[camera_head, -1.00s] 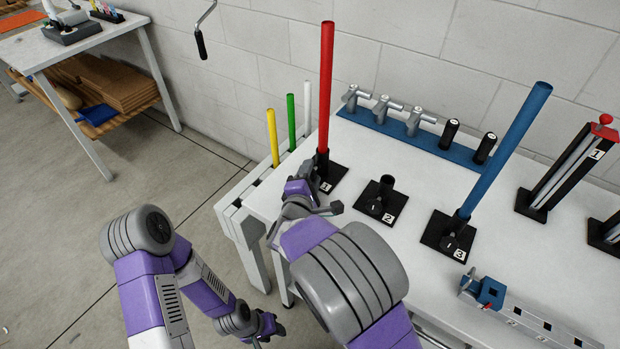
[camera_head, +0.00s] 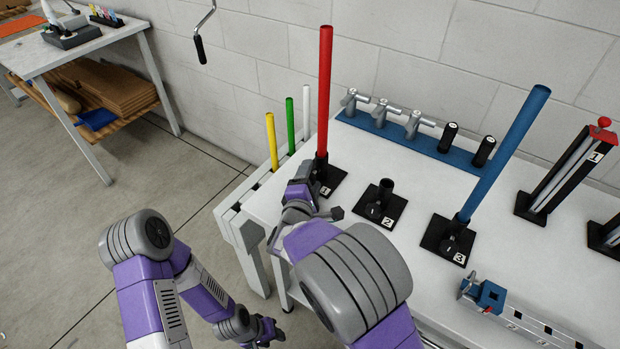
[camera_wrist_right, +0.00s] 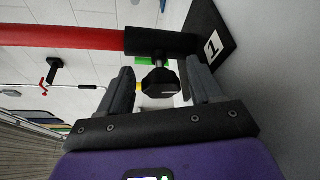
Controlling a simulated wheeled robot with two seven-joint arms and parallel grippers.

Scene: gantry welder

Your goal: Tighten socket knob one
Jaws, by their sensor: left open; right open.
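Socket one is a black base (camera_head: 331,180) with a label "1", holding an upright red tube (camera_head: 325,95). In the right wrist view its black collar (camera_wrist_right: 165,42) has a dark knob (camera_wrist_right: 160,80) on a short stem. My right gripper (camera_head: 304,182) is at the near left side of this socket. In the wrist view its two fingers (camera_wrist_right: 160,87) are open, one on each side of the knob, with gaps visible. The knob is hidden behind my gripper in the head view. My left gripper (camera_head: 268,331) hangs low beside the table, away from the socket.
Socket two (camera_head: 380,205) is empty, and socket three (camera_head: 447,240) holds a blue tube (camera_head: 505,150). Yellow, green and white rods stand at the table's left edge. A blue rack (camera_head: 400,138) with fittings lies behind. A blue-ended rail (camera_head: 490,295) lies front right.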

